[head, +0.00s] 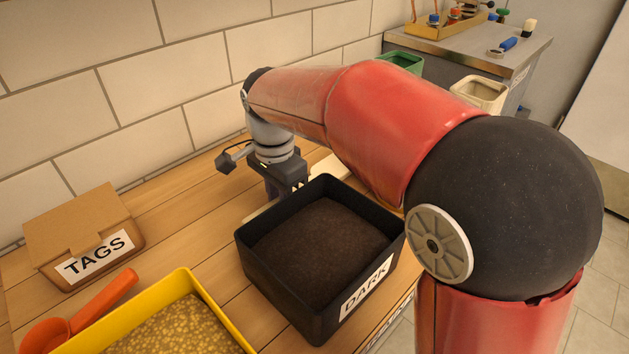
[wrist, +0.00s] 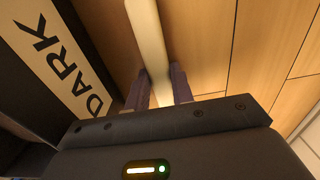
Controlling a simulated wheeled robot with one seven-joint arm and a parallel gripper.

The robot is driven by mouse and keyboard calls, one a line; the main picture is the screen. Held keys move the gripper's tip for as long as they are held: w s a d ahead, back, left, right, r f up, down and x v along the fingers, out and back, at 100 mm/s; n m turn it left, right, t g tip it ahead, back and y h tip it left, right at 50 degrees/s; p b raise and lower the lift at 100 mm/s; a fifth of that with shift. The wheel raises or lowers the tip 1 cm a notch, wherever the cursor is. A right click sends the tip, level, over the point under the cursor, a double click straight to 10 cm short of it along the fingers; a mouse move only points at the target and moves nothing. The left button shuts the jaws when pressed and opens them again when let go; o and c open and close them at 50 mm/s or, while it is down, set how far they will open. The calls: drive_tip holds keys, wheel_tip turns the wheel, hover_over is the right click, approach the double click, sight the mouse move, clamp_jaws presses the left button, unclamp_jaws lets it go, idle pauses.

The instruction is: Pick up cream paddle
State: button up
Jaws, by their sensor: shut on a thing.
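The cream paddle (head: 332,166) lies on the wooden bench behind the black bin, partly hidden by the bin and my gripper. In the wrist view, its long pale handle (wrist: 149,40) runs down between my two fingers. My gripper (head: 284,190) points down beside the far wall of the bin. In the wrist view, my gripper (wrist: 160,84) is shut on the paddle's handle. I cannot tell whether the paddle is clear of the wood.
The black DARK bin (head: 289,298), filled with dark grain, stands close to my gripper. A TAGS box (head: 84,235), an orange scoop (head: 104,298) and a yellow tray (head: 224,318) are at left. The tiled wall (head: 147,88) is behind. A metal counter (head: 520,60) stands back right.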

drive_tip(key=shift+r, duration=0.1)
drive_tip(key=shift+r, duration=0.45)
drive_tip(key=shift+w+r, duration=0.1)
drive_tip(key=shift+w, duration=0.3)
drive_tip(key=w, duration=0.2)
drive_tip(key=shift+w+a, duration=0.3)
drive_tip(key=shift+w, duration=0.1)
drive_tip(key=shift+w+a+r, duration=0.15)
drive_tip(key=shift+w+r, duration=0.2)
drive_tip(key=shift+r, duration=0.35)
wheel_tip(320, 180, up, 12)
drive_tip(key=p, duration=0.1)
drive_tip(key=shift+s+r+p, duration=0.15)
drive_tip(key=shift+r+p, duration=0.05)
drive_tip(key=shift+p, duration=0.1)
drive_tip(key=shift+s, duration=0.1)
